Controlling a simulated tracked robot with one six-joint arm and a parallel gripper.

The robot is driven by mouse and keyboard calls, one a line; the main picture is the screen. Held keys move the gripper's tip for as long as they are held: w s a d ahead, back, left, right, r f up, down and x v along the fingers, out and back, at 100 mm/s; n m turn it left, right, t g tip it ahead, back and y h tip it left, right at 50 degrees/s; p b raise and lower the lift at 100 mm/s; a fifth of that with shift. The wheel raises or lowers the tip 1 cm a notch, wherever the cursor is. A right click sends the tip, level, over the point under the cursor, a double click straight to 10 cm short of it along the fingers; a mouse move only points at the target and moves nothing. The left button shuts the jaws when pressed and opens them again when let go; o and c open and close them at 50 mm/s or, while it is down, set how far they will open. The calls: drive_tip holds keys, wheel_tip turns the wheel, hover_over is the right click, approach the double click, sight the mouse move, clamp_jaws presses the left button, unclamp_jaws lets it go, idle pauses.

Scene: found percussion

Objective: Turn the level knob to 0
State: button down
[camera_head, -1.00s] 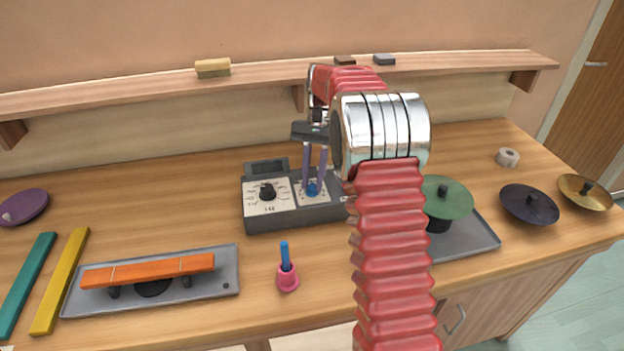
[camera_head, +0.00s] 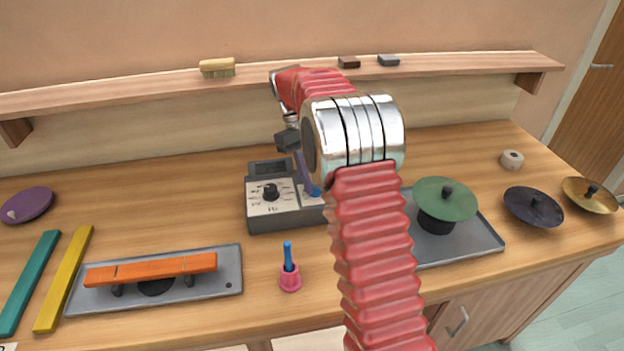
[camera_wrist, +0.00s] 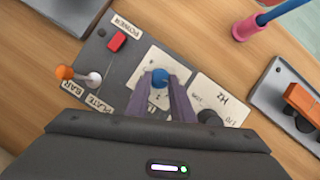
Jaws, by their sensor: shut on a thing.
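The level knob is the small blue knob (camera_wrist: 159,77) on a pale dial plate of the grey control box. It also shows in the head view (camera_head: 315,192), partly covered by my arm. My gripper (camera_wrist: 164,88) has its purple fingers shut on the blue knob. The control box (camera_head: 285,221) stands on the bench with a dark display at its back. A black knob (camera_head: 271,192) sits on the box's Hz dial to the left. The blue knob's pointer and exact setting are too small to read.
The wrist view shows a red power switch (camera_wrist: 116,42) and an orange-tipped lever (camera_wrist: 65,72) on the box. A pink holder with a blue stick (camera_head: 289,278) stands in front. A tray with an orange bar (camera_head: 232,274) lies left, a green cymbal (camera_head: 445,198) right.

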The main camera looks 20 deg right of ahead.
drive_tip(key=n+h, duration=0.1)
drive_tip(key=n, duration=0.2)
drive_tip(key=shift+a+n+t, duration=0.15)
drive_tip(key=shift+n+t, duration=0.15)
idle(0.4)
drive_tip(key=c, duration=1.5)
unclamp_jaws()
drive_tip(key=shift+c, duration=0.2)
drive_tip(key=v, duration=1.3)
drive_tip(key=shift+w+a+r, duration=0.15)
drive_tip(key=shift+a+r, duration=0.1)
drive_tip(key=shift+a, duration=0.05)
